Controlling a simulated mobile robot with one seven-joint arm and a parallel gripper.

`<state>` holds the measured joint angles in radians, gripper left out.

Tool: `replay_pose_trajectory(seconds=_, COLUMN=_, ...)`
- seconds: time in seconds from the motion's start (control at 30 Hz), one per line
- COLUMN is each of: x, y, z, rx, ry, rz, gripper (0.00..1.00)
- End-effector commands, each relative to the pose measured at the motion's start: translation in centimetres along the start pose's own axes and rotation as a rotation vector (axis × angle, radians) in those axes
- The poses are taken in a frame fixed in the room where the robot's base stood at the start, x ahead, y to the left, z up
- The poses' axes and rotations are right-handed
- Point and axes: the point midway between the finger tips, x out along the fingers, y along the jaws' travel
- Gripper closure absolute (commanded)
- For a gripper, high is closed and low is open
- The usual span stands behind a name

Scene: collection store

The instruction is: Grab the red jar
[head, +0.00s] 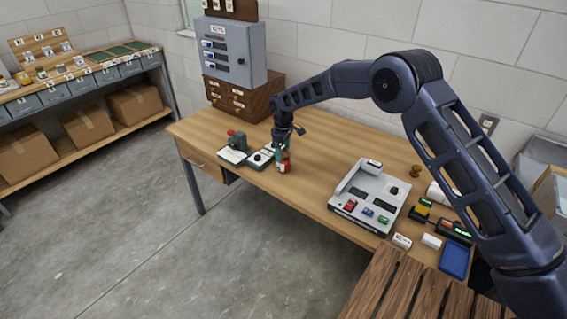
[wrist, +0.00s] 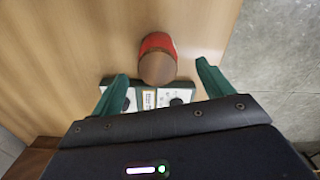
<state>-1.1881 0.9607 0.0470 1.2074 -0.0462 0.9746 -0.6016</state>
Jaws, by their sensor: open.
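The red jar (head: 284,165) stands on the wooden table near its front edge, below my gripper in the head view. In the wrist view the jar (wrist: 157,59) shows a brown round top and a red side. It lies ahead of and between the two green fingertips of my gripper (wrist: 160,80). My gripper (head: 283,150) is open, with a finger on each side of the jar's line and nothing held. Whether the fingers reach down level with the jar is hard to tell.
A black-and-white device (wrist: 148,96) lies close to the jar. A green object with a red top (head: 237,140) stands to the left. A grey tray-like unit (head: 370,196) sits to the right. Drawers and a grey cabinet (head: 234,50) stand behind. The table between jar and unit is clear.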

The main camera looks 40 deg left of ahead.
Motion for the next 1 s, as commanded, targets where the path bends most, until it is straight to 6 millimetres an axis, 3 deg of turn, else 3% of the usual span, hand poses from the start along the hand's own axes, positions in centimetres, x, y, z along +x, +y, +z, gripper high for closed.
replay_pose_trajectory(seconds=0.17, x=1.1, y=0.1, z=0.0, rx=0.000, ry=-0.001, rz=0.000, gripper=0.21)
replay_pose_trajectory(seconds=0.5, x=5.1, y=0.3, z=-0.1, rx=0.000, ry=-0.001, rz=0.000, gripper=0.21)
replay_pose_trajectory(seconds=0.73, x=5.3, y=0.4, z=-0.1, rx=0.000, ry=0.000, rz=0.001, gripper=0.21)
replay_pose_trajectory(seconds=1.0, x=5.3, y=0.4, z=-0.1, rx=0.000, ry=0.000, rz=0.000, gripper=0.72)
